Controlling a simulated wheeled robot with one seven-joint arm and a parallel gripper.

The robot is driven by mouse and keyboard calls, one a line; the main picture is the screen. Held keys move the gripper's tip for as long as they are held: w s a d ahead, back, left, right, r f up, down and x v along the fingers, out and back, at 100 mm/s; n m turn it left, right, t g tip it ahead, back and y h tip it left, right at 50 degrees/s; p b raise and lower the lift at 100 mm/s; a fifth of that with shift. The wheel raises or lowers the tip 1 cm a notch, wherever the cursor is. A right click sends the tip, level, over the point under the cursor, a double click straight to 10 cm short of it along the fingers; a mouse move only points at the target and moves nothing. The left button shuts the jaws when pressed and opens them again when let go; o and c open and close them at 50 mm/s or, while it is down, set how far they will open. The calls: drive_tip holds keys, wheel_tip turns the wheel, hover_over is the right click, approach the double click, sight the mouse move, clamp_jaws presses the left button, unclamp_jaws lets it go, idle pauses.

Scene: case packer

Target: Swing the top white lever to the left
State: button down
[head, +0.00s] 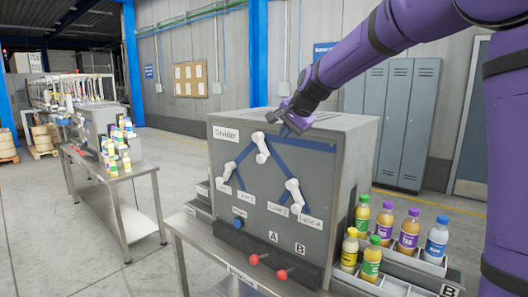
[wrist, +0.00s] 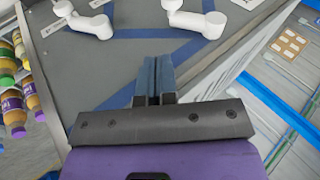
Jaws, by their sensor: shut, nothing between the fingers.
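The top white lever (head: 262,147) is on the upper middle of the grey Divider panel (head: 236,150), where blue lane lines meet. Its lower end leans slightly right of its upper end. A white lever, apparently this one, shows in the wrist view (wrist: 195,20), beyond the fingers. My gripper (head: 289,128) is to the right of the top lever, near the panel's upper edge and apart from the lever. In the wrist view its fingers (wrist: 154,62) are together and empty.
Two more white levers sit lower, at left (head: 226,172) and right (head: 294,194). A blue button (head: 239,223) and two red knobs (head: 282,274) are below. Bottles (head: 409,230) stand in a tray at the right. Open floor lies left, before another table (head: 112,180).

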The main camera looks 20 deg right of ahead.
sight(262, 156)
drive_tip(key=shift+m+y, duration=0.3)
drive_tip(key=shift+m, duration=0.1)
drive_tip(key=x, duration=0.8)
drive_tip(key=a+r+x, duration=0.1)
drive_tip(key=x, duration=0.3)
drive_tip(key=shift+w+a, duration=0.1)
drive_tip(key=shift+w, duration=0.35)
